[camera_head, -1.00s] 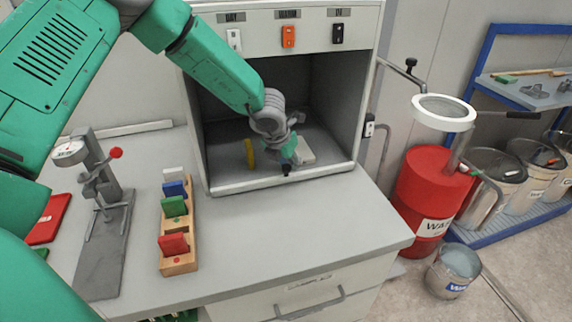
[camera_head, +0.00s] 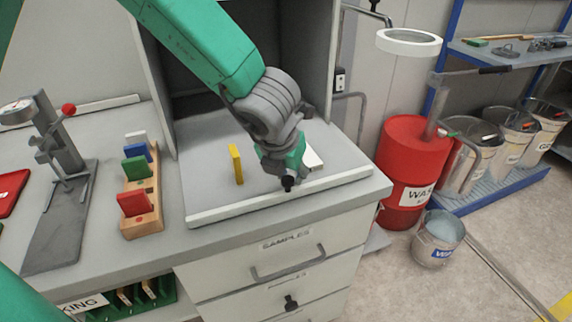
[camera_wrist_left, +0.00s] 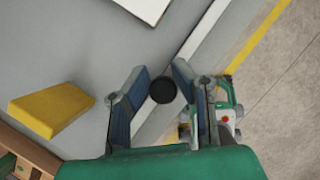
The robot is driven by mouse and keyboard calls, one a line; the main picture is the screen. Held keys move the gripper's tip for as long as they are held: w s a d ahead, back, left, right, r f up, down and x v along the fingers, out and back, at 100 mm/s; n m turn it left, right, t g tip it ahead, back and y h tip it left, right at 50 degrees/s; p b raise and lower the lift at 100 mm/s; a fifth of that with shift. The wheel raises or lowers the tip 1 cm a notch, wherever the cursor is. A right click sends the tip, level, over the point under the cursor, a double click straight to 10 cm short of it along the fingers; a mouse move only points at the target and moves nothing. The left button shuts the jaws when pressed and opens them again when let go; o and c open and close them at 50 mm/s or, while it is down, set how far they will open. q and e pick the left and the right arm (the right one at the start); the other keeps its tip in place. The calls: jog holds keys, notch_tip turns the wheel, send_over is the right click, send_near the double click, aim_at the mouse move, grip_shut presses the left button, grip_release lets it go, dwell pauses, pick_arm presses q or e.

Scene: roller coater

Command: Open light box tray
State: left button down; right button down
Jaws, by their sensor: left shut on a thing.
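The light box (camera_head: 155,70) stands at the back of the bench. Its grey tray (camera_head: 205,180) with a pale front lip (camera_head: 228,209) is pulled out towards the bench's front edge. A yellow block (camera_head: 236,164) and a white piece (camera_head: 314,158) lie on the tray. My left gripper (camera_head: 285,172) is at the front lip, shut on the black knob (camera_head: 288,185). In the left wrist view, the knob (camera_wrist_left: 163,90) sits between the two blue-padded fingers (camera_wrist_left: 160,100), with the yellow block to the left. My right gripper is not in view.
A wooden rack (camera_head: 143,218) with coloured cards and a grey press stand (camera_head: 62,150) are on the bench at left. Drawers (camera_head: 285,255) are below the tray. A red barrel (camera_head: 408,170) and a bucket (camera_head: 436,238) stand on the floor at right.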

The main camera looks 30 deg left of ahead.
pick_arm(q)
jog(key=shift+s+d+f, duration=0.2)
jog(key=shift+s, duration=0.35)
jog(key=shift+a+f, duration=0.1)
jog(key=shift+a, duration=0.3)
jog(key=c, duration=1.6)
grip_release()
jog(key=shift+d, duration=0.15)
jog(key=shift+o, duration=1.4)
jog(key=shift+s, duration=0.2)
jog(key=shift+s+r, duration=0.15)
jog(key=shift+r, duration=0.15)
jog(key=shift+a, duration=0.25)
jog(key=shift+w+r, duration=0.2)
jog(key=v, duration=1.1)
jog(key=shift+s+r, duration=0.2)
jog(key=shift+s, duration=0.1)
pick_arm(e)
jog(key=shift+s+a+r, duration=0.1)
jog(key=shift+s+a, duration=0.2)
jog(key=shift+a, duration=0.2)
